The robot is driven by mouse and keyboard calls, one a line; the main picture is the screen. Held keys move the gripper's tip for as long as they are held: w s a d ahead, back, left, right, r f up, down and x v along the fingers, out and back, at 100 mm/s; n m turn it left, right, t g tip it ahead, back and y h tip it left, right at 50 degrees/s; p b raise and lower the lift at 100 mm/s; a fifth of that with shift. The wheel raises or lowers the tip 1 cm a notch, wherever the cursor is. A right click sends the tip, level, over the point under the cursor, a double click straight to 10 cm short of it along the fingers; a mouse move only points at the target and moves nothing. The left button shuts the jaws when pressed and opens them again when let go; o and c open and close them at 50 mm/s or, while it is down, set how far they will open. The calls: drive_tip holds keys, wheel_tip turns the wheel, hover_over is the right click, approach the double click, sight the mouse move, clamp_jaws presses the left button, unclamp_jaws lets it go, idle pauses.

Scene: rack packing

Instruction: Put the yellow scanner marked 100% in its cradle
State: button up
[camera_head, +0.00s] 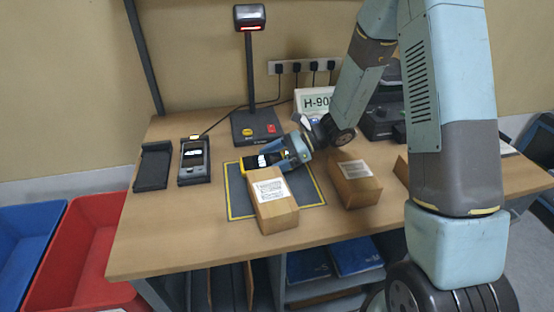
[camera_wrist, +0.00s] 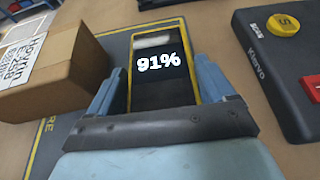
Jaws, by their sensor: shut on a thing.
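My gripper (camera_head: 284,155) is shut on a yellow-edged scanner (camera_head: 255,162) over the mat, close behind a box. In the wrist view this scanner (camera_wrist: 158,62) sits between the blue fingers, and its dark screen reads 91%. No scanner reading 100% can be made out. An empty dark cradle (camera_head: 153,167) lies at the left of the table. Beside it, a second cradle (camera_head: 194,175) holds a device (camera_head: 193,154) with a lit screen, too small to read. The held scanner is partly hidden by my gripper in the head view.
A cardboard box (camera_head: 273,208) stands on the yellow-bordered mat (camera_head: 308,190); another box (camera_head: 355,185) is to its right. A lamp-like stand (camera_head: 250,75) rises from a base with yellow and red buttons at the back. The table's front left is clear.

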drive_tip(key=o, duration=1.2)
drive_tip(key=v, duration=1.2)
drive_tip(key=s+d+r+n+t+h, duration=0.4)
drive_tip(key=s+d+r+n+h, duration=0.2)
drive_tip(key=s+r, duration=0.4)
drive_tip(key=s+d+r+n+t+h, duration=0.5)
drive_tip(key=s+d+r+n+h, duration=0.2)
drive_tip(key=s+d+r+n, duration=0.2)
wheel_tip(320, 180, up, 3)
drive_tip(key=s+d, duration=0.2)
drive_tip(key=shift+s, duration=0.35)
